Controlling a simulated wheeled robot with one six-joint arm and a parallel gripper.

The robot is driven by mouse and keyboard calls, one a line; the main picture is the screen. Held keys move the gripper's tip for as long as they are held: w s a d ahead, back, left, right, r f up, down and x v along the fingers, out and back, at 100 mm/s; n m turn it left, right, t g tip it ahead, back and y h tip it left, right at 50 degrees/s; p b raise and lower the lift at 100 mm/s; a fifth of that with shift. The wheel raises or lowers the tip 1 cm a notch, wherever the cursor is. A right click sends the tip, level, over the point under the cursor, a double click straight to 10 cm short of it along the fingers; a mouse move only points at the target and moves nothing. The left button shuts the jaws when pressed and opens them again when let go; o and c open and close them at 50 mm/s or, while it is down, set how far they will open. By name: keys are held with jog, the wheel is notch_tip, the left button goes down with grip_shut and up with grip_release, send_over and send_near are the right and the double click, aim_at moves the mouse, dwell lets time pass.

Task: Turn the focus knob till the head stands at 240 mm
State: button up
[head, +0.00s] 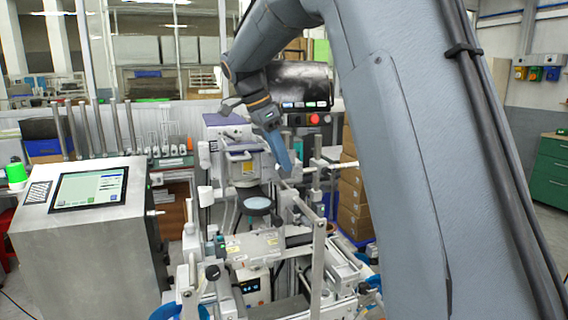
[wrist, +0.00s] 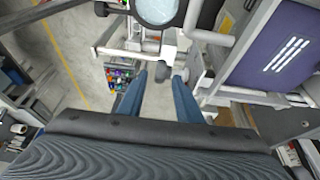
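My gripper (head: 284,163) points down in front of a white and purple machine (head: 240,150) in the head view. In the wrist view its two blue fingers stand apart, with a gap between the tips (wrist: 159,77). A small dark round knob (wrist: 163,71), possibly the focus knob, shows just beyond that gap. I cannot tell whether the fingers touch it. The machine's purple side (wrist: 280,50) is at the right of the wrist view. A pale round plate (head: 257,203) sits below the machine's head. I cannot read any millimetre scale.
White rails and posts (head: 318,250) stand close around the gripper. A metal cabinet with a screen (head: 90,188) is at left, and a dark monitor (head: 300,85) is behind. Cardboard boxes (head: 354,200) are stacked beyond. Open floor (wrist: 65,60) shows at left in the wrist view.

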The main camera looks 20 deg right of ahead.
aim_at(283, 174)
jog(key=shift+p+x, duration=0.3)
jog(key=shift+x, duration=1.15)
grip_shut()
